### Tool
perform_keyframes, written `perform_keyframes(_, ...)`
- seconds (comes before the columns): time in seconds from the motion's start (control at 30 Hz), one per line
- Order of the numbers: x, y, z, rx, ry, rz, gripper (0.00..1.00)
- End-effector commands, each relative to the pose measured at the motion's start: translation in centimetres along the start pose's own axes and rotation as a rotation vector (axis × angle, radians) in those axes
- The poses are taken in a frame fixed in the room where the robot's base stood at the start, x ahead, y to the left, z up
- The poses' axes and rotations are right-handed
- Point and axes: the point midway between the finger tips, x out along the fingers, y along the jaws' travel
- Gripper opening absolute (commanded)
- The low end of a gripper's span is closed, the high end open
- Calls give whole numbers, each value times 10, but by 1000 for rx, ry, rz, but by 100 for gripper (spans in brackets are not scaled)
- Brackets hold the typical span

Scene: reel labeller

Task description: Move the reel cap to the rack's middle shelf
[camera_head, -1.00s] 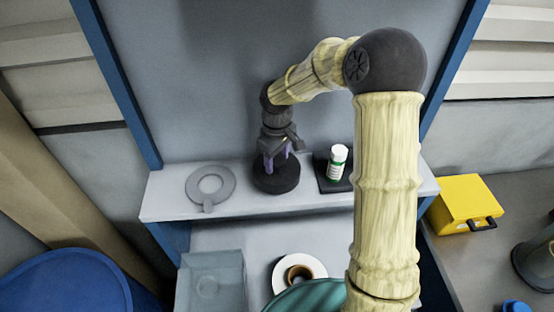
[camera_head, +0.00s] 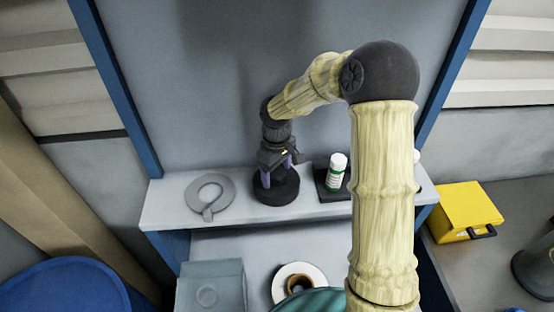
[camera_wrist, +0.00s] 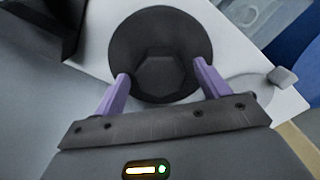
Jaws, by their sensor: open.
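The reel cap (camera_head: 277,190) is a black round disc with a raised hexagonal middle, lying flat on the white shelf (camera_head: 323,208). In the wrist view the cap (camera_wrist: 160,35) fills the upper middle, with its hexagon between the fingers. My gripper (camera_head: 279,176) points down over the cap. Its two purple fingers are open, one on each side of the hexagon in the wrist view (camera_wrist: 163,72). I see a gap between fingers and hexagon, and cannot tell how high the tips are above the disc.
A grey ring with a tab (camera_head: 224,190) lies left of the cap. A white and green bottle (camera_head: 337,172) stands on a black pad to its right. Below are a grey box (camera_head: 211,285) and a white roll (camera_head: 313,274). Blue posts flank the shelf.

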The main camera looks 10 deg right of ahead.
Motion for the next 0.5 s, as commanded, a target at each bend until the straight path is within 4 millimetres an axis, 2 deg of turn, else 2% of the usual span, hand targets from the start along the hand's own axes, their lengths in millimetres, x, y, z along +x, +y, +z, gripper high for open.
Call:
perform_keyframes(0.17,-20,1,-1,2,5,5,75)
perform_keyframes(0.5,-86,1,0,3,5,4,75)
